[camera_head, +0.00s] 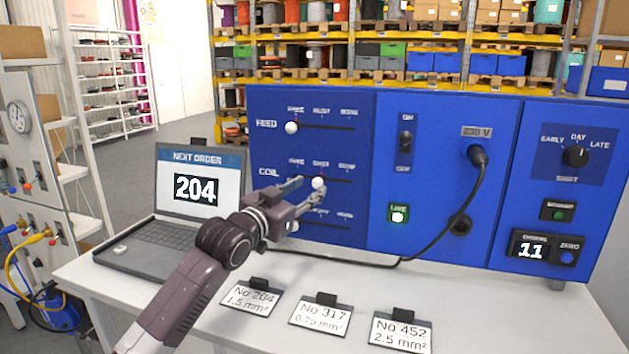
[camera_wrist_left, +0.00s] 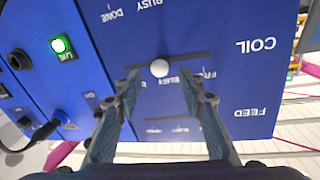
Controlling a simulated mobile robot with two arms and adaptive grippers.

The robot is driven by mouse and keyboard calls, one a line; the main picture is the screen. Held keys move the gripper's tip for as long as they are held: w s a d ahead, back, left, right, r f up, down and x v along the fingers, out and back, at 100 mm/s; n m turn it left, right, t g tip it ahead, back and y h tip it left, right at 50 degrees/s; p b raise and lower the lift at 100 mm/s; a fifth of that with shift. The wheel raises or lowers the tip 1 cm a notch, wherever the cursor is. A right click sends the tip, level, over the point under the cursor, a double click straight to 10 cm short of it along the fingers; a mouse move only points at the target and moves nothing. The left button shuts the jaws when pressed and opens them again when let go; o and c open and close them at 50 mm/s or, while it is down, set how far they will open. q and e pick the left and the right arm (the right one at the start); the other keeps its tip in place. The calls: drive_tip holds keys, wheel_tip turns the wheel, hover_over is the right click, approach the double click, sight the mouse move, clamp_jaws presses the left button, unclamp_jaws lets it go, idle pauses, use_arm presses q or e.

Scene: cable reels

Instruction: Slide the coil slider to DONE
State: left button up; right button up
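The COIL slider's white knob (camera_head: 318,183) sits near the middle of its horizontal slot on the blue panel, around the middle label; DONE is the right-hand label. In the left wrist view, which is upside down, the knob (camera_wrist_left: 159,68) lies between my two fingers. My left gripper (camera_head: 309,187) is at the COIL row, its fingers apart on either side of the knob. It also shows in the left wrist view (camera_wrist_left: 163,82), with gaps between the knob and both fingers. My right gripper is not in view.
The FEED knob (camera_head: 291,127) sits at its slot's left end, above COIL. Another slider row below is partly hidden by my arm. A laptop (camera_head: 200,190) reads 204. A black cable (camera_head: 470,205) hangs from the socket. Label cards (camera_head: 320,314) lie on the white table (camera_head: 480,310).

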sight(315, 184)
use_arm(q)
drive_tip(key=x, duration=0.2)
drive_tip(key=shift+w+d, duration=0.2)
drive_tip(key=shift+w, duration=0.1)
drive_tip(key=shift+w+d+f+p, duration=0.1)
drive_tip(key=shift+w+d+p, duration=0.1)
drive_tip(key=shift+w+p, duration=0.25)
drive_tip(key=shift+w, duration=0.1)
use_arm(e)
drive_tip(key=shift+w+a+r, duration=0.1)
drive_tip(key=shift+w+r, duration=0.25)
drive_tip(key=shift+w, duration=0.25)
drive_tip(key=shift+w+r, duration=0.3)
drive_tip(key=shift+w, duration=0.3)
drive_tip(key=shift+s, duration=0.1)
use_arm(q)
drive_tip(key=shift+c, duration=0.7)
clamp_jaws()
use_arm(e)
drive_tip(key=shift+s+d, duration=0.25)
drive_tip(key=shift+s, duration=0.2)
use_arm(q)
drive_tip(key=shift+d, duration=0.1)
